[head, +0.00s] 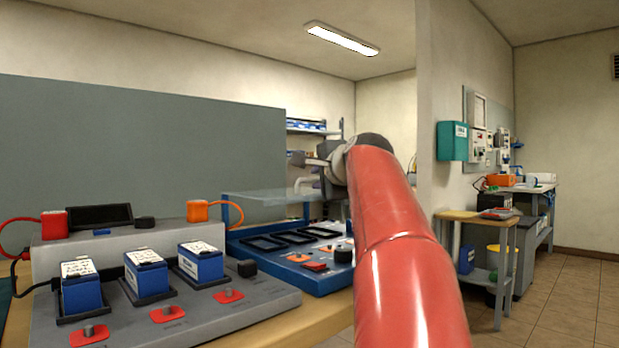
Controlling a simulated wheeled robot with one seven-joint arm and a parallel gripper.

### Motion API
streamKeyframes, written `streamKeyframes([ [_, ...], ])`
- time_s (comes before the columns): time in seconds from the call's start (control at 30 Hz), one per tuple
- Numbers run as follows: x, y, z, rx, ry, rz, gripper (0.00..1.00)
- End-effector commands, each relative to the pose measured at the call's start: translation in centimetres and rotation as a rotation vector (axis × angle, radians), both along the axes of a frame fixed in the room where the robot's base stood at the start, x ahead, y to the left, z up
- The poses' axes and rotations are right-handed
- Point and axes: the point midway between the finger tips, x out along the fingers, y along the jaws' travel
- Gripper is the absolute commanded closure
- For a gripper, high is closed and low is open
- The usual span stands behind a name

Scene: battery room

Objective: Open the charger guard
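The charger guard (270,197) is a clear panel over the back of the blue charger (285,277). It looks roughly level, with a blue frame post at its left end. Its right end is partly hidden behind my gripper. My gripper (303,172) is at the right end of the guard, with its fingers pointing left. It is small and dark here, and I cannot tell whether it touches the guard or how far apart the fingers are. My red arm covers the right side of the charger.
A grey charger (205,318) with several blue batteries (148,271) and red tabs stands at the front left. A grey partition (130,150) rises behind. A wooden side table (470,216) and a workbench stand at the right, with open tiled floor (565,300) beside them.

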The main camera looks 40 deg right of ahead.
Motion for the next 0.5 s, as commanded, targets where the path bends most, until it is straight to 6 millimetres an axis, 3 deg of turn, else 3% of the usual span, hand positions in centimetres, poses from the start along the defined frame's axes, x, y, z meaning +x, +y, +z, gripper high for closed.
streamKeyframes([
  [0.2, 2.9, -0.9, -0.4, 0.000, 0.002, 0.002, 0.80],
  [0.5, 3.8, -1.2, -0.8, -0.003, 0.001, 0.001, 0.80],
])
